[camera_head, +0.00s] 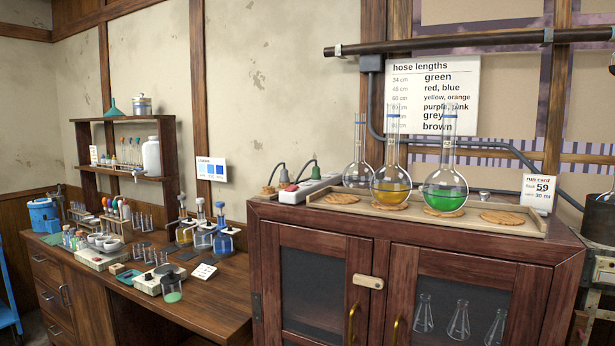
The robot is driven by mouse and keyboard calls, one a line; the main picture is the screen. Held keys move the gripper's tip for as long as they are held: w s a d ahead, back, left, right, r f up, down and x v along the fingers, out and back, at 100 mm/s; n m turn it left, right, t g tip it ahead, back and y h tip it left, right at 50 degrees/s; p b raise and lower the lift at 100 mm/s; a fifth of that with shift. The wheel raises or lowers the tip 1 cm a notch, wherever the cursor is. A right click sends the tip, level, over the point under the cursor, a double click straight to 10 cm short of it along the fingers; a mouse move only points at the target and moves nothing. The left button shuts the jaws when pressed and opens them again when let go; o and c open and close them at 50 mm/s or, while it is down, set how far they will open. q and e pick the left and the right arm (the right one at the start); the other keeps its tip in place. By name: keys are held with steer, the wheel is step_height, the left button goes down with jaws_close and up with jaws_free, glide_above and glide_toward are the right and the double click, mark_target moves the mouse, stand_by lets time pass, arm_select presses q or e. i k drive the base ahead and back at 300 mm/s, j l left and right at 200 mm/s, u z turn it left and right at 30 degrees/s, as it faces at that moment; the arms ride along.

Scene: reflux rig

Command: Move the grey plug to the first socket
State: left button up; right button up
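A white power strip (307,188) lies on top of the dark red-brown cabinet (405,226), at its left back. Two plugs with cords stand in the strip. The grey plug (284,176) is nearer the left end, and its dark cord arcs to the left. A green plug (316,171) is farther right along the strip, with a green cord. The single sockets are too small to tell apart here. Neither of my grippers is in view.
A tray (330,208) on the cabinet holds round flasks, including a yellow one (391,188) and a green one (445,190), just right of the strip. A run card (538,190) stands at right. A crowded wooden bench (205,310) is at left.

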mark_target(283, 178)
steer(key=i+j, duration=0.15)
steer(key=i, duration=0.35)
steer(key=i+j+z, duration=0.1)
steer(key=i, duration=0.4)
steer(key=i+j, duration=0.3)
steer(key=i, duration=0.15)
steer(key=l+z, duration=0.05)
